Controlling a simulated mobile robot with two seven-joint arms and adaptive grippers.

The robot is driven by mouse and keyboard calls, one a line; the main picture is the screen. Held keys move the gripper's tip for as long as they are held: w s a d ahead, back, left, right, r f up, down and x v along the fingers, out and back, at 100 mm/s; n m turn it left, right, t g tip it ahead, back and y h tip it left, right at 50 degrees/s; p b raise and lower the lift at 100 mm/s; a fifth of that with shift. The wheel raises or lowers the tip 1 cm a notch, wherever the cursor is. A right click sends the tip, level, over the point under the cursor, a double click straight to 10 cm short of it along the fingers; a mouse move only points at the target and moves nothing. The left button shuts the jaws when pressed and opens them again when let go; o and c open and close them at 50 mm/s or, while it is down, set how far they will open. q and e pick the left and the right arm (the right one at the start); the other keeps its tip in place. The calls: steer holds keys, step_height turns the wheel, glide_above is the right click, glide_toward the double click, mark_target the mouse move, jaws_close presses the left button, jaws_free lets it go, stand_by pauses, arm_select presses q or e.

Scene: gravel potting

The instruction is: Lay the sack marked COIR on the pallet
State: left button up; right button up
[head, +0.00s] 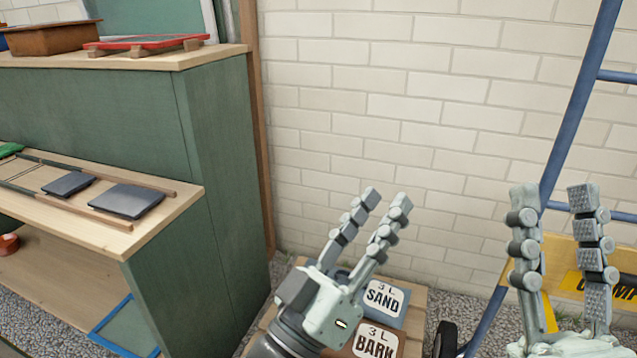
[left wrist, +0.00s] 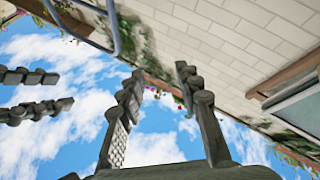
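A sack marked COIR is not visible in either view. The wooden pallet (head: 419,312) lies low by the wall in the head view, partly hidden by my left gripper. A sack marked SAND (head: 384,300) and a sack marked BARK (head: 374,343) lie on it. My left gripper (head: 386,198) points up in front of the pallet, open and empty. Its spread fingers also show in the left wrist view (left wrist: 158,78), against sky and wall. My right gripper (head: 553,194) is upright at the right of the head view, open and empty; its fingers show at the left wrist view's left edge (left wrist: 38,92).
A green cabinet (head: 215,200) with wooden shelves fills the left, holding dark flat pieces (head: 125,201), a brown tray (head: 50,38) and a red tray (head: 145,42). A blue tubular frame (head: 570,110) with a yellow lettered panel (head: 565,262) stands at the right.

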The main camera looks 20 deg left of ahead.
arm_select(q)
steer(key=s+a+r+m+t+y, duration=0.1)
steer(key=s+a+r+m+t, duration=0.1)
steer(key=s+a+r+t, duration=0.2)
step_height(320, 180, up, 4)
steer(key=s+a, duration=0.1)
steer(key=s, duration=0.2)
steer(key=shift+a+f+m, duration=0.15)
steer(key=shift+f+m, duration=0.1)
steer(key=shift+m, duration=0.05)
